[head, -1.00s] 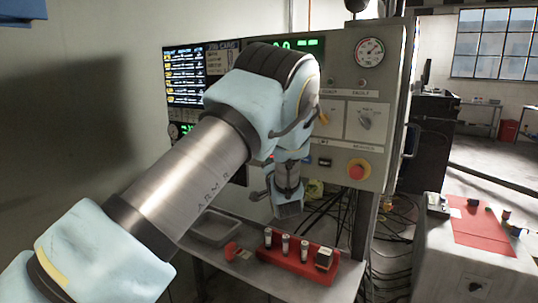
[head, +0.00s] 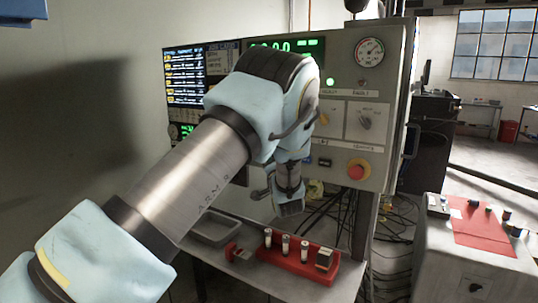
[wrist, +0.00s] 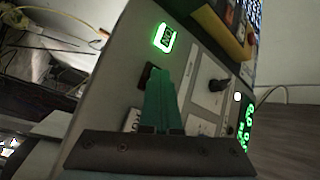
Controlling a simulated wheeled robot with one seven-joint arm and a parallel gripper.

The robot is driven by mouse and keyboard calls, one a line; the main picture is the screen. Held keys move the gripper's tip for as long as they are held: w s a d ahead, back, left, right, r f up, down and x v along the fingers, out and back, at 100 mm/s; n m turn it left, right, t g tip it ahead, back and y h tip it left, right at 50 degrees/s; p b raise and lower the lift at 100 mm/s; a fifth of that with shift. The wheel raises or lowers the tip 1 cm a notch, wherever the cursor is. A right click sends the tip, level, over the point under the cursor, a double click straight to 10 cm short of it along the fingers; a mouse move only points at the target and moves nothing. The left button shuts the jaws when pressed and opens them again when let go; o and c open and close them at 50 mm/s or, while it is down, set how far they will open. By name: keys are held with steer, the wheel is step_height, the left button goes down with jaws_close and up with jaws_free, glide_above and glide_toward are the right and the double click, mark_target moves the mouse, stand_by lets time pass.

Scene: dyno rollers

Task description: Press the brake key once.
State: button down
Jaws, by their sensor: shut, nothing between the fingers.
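In the wrist view my gripper (wrist: 165,95) is shut and empty, its green-tinted fingers pointing at the grey control panel (wrist: 100,105). A square key (wrist: 165,38) glowing green is ahead of the fingertips, clear of them. A dark square key or socket (wrist: 147,76) is partly hidden behind the fingers. I cannot read which of these is the brake key, nor tell whether the fingertips touch the panel. In the head view my arm covers the middle of the panel (head: 345,100), and my gripper (head: 289,207) shows below the wrist, its fingertips unclear.
A red emergency button (head: 357,170) and a rotary switch (head: 365,122) are on the panel's right side. A red rack (head: 292,262) with several small cylinders stands on the shelf below, beside a grey tray (head: 212,228). Cables hang behind.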

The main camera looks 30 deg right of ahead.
steer(key=shift+s+a, duration=0.4)
steer(key=shift+a, duration=0.3)
steer(key=a, duration=0.1)
steer(key=s+a, duration=0.1)
steer(key=a, duration=0.1)
steer(key=s+a, duration=0.1)
steer(key=shift+s+a, duration=0.2)
steer(key=shift+s, duration=0.05)
stand_by(0.9)
